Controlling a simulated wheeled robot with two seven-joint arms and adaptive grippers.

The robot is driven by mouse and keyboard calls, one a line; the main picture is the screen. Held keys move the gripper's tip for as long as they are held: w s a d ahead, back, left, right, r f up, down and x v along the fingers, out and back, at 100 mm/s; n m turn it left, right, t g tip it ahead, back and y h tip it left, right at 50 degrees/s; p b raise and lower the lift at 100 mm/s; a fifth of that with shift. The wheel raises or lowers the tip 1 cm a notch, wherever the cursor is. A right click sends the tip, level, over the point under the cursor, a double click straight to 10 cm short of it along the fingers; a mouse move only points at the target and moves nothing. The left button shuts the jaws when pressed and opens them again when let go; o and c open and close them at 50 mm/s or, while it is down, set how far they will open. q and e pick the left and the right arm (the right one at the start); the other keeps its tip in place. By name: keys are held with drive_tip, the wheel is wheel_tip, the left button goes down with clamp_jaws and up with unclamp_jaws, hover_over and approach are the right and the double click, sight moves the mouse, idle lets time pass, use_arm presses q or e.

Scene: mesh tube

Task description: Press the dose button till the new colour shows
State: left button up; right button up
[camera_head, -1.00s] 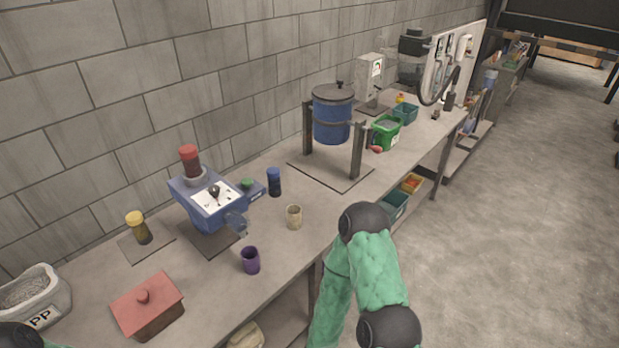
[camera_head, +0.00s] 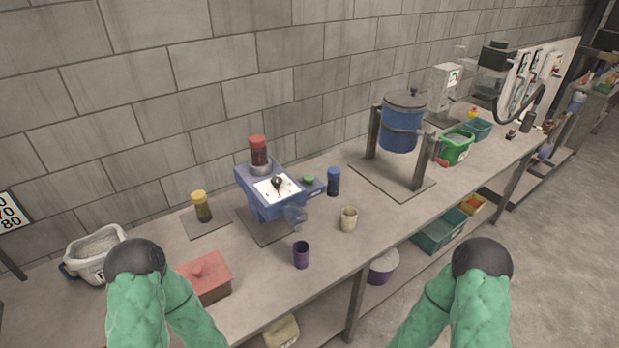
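A blue dosing machine (camera_head: 262,202) stands on a dark plate on the bench, left of centre. It has a white panel (camera_head: 288,190) with a black lever (camera_head: 277,184) and a red-capped canister (camera_head: 258,152) on top. A green button (camera_head: 308,180) sits on an arm at its right side. I cannot tell whether the button is pressed, and no colour display is readable. Both my arms show only green-sleeved links and dark round joints at the bottom, apart from the machine. Neither gripper's fingers show.
A dark blue container (camera_head: 333,182), beige cup (camera_head: 348,219), purple cup (camera_head: 301,255), yellow-capped jar (camera_head: 202,206), red lidded box (camera_head: 207,278) and white bin (camera_head: 96,252) stand around the machine. A blue drum (camera_head: 402,130) hangs in a frame farther right. Bare bench (camera_head: 390,215) lies in front of it.

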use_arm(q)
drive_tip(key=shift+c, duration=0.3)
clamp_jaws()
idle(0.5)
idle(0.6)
